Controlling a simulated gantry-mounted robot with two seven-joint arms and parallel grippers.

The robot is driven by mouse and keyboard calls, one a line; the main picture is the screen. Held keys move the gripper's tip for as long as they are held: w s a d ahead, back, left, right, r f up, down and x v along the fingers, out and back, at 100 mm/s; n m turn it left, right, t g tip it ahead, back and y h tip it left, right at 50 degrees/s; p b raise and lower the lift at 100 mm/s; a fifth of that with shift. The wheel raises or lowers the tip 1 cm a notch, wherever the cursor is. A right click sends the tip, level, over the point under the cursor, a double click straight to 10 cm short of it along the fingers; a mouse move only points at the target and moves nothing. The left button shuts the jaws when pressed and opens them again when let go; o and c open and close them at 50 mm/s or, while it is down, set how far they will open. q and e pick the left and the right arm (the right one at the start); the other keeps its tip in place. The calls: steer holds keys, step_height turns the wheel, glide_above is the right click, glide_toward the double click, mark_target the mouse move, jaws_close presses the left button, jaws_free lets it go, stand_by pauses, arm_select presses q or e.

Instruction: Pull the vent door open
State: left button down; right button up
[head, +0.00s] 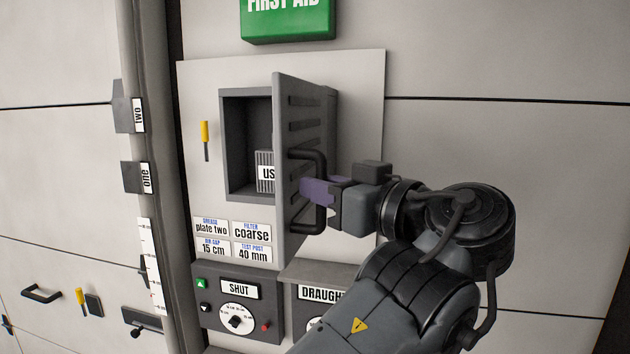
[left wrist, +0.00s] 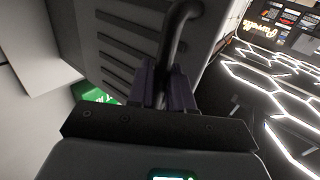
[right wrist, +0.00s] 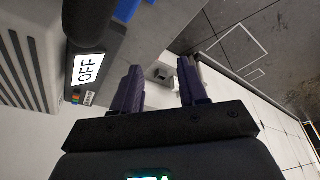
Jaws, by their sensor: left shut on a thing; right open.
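The vent door (head: 306,130) is a dark grey louvred panel, standing swung out from its frame at a wide angle in the head view. A black bar handle (head: 321,168) is on its outer face. My left gripper (head: 312,190) is shut on the handle. In the left wrist view, the purple fingers (left wrist: 168,88) close around the handle (left wrist: 176,35), with the louvred door (left wrist: 115,40) behind. The vent opening (head: 251,120) shows a dark recess with a small ribbed block (head: 265,172) inside, its label partly hidden by the door. My right gripper (right wrist: 160,88) is open and empty in the right wrist view.
A green first aid box (head: 288,18) hangs above. A yellow latch (head: 205,140) is left of the opening. Label plates and a control box (head: 236,305) with a dial sit below. An OFF label (right wrist: 88,68) shows near my right gripper.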

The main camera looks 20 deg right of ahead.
arm_select(q)
steer(key=shift+w+a+f, duration=0.15)
steer(key=shift+w+f, duration=0.1)
steer(key=shift+w, duration=0.05)
steer(key=c, duration=1.3)
jaws_free()
steer(key=shift+o, duration=0.7)
steer(key=shift+r, duration=0.2)
arm_select(e)
steer(key=shift+w, duration=0.3)
arm_select(q)
steer(key=shift+s, duration=0.1)
arm_select(e)
steer(key=shift+a+r, duration=0.1)
arm_select(q)
steer(key=p+v, duration=0.5)
steer(key=v, duration=0.2)
steer(key=shift+p, duration=0.3)
arm_select(e)
step_height(320, 180, up, 6)
steer(key=shift+s+f, duration=0.1)
steer(key=shift+f, duration=0.15)
arm_select(q)
steer(key=shift+f, duration=0.15)
